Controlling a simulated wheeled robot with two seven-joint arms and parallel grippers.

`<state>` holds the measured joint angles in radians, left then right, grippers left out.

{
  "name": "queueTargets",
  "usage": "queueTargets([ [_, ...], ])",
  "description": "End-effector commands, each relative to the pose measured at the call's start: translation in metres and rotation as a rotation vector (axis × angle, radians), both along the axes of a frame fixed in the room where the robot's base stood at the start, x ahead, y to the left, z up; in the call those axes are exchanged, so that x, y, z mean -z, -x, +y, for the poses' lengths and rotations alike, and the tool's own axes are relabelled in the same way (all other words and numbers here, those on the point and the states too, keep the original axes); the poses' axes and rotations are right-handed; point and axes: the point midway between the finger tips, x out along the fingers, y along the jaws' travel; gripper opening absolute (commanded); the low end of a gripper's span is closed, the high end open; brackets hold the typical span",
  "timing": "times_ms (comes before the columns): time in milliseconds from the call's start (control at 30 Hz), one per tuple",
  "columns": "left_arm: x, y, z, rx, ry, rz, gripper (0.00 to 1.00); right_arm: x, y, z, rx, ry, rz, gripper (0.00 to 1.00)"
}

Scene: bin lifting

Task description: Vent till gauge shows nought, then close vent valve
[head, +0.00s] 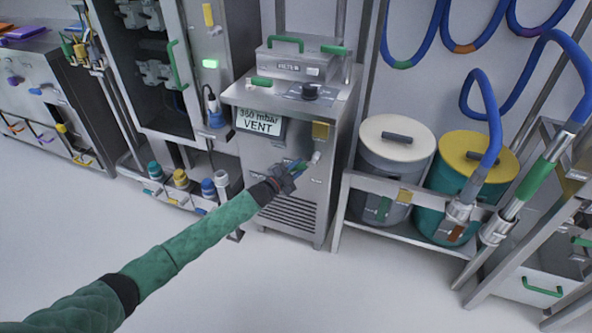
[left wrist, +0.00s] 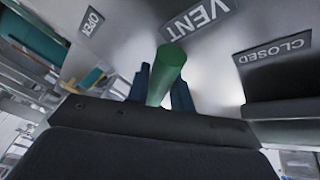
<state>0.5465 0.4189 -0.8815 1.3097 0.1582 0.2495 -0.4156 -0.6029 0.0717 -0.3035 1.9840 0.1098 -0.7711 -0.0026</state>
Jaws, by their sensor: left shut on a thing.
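The vent valve has a green handle (left wrist: 167,72), which stands between the two dark fingers of my left gripper (left wrist: 163,88) in the left wrist view. In the head view my left gripper (head: 296,168) is at the front of the steel cabinet (head: 268,160), shut on that handle. An OPEN label (left wrist: 91,21), a VENT label (left wrist: 193,20) and a CLOSED label (left wrist: 275,58) are around the handle. The gauge display (head: 259,122) reads about 360 mbar, with VENT below it; its middle digit is hard to read. My right gripper is not in view.
A lidded metal box (head: 299,60) and a black knob (head: 311,91) are on the cabinet top. A white-lidded drum (head: 397,139) and a yellow-lidded drum (head: 470,160) stand on a rack to the right. Blue hoses (head: 487,112) hang there. The floor in front is clear.

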Motion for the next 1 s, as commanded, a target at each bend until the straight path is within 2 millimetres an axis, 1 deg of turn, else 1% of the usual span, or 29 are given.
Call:
queueTargets([
  [33,0.009,0.001,-0.002,-0.001,0.035,0.014,0.0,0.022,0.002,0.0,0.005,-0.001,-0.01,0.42],
  [100,0.011,0.002,-0.004,0.0,0.083,0.03,0.0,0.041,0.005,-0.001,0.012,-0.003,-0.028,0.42],
  [267,0.016,0.003,-0.008,-0.002,0.181,0.062,0.0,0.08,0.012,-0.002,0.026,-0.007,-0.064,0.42],
  [467,0.023,0.006,-0.016,-0.001,0.306,0.103,0.0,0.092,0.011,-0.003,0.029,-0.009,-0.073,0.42],
  [700,0.031,0.01,-0.028,-0.001,0.497,0.165,0.0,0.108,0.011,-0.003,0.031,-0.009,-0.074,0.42],
  [1000,0.034,0.015,-0.044,-0.002,0.732,0.242,0.0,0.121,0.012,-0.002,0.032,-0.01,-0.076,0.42],
])
